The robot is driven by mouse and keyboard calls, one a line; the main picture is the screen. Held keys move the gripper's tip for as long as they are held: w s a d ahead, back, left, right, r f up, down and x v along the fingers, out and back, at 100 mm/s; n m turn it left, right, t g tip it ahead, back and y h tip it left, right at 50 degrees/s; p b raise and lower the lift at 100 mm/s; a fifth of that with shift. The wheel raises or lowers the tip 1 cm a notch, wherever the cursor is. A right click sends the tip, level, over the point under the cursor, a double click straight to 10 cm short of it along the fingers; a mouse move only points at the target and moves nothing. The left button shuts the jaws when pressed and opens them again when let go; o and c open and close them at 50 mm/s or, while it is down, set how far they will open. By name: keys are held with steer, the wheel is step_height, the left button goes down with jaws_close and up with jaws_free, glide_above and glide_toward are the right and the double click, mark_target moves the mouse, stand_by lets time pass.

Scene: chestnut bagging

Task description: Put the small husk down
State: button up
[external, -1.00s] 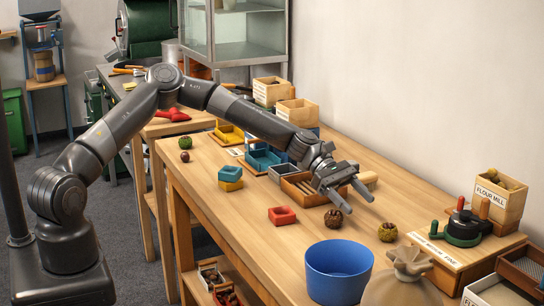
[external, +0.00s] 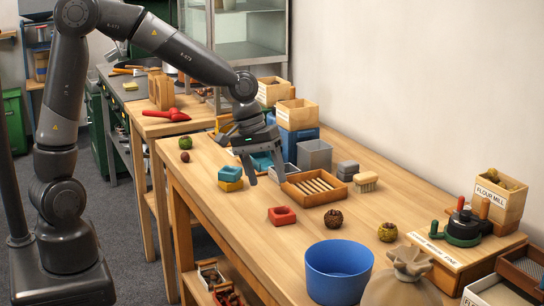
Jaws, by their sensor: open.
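Several round husks are on the long wooden table. A dark brown one (external: 333,219) sits right of the red tray, and a yellow-green one (external: 388,232) is farther right. A green one (external: 185,142) is at the far left, with a small brown ball (external: 185,157) just in front of it. I cannot tell which is the small husk. My gripper (external: 266,178) points down over the table, left of the slatted wooden tray (external: 314,199) and away from the husks. Its fingers are apart, and I see nothing held between them.
A red tray (external: 282,215), stacked teal and yellow trays (external: 230,178), a grey bin (external: 314,155) and a brush (external: 367,182) are near my gripper. A blue bucket (external: 338,272) and tied sack (external: 400,281) stand in front. Bare tabletop (external: 237,213) lies left of the red tray.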

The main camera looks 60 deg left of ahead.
steer(key=s+a+r+m+t+y, duration=0.1)
steer(key=s+a+r+m, duration=0.2)
steer(key=s, duration=0.9)
steer(key=s+a+r+m+t+y, duration=0.1)
steer(key=s+a+r+m+t, duration=0.1)
steer(key=s+a+r, duration=0.5)
steer(key=s+a+m, duration=0.1)
steer(key=s+a, duration=0.2)
steer(key=s, duration=0.1)
steer(key=shift+s+a+m+y, duration=0.15)
steer(key=shift+s+m+y, duration=0.25)
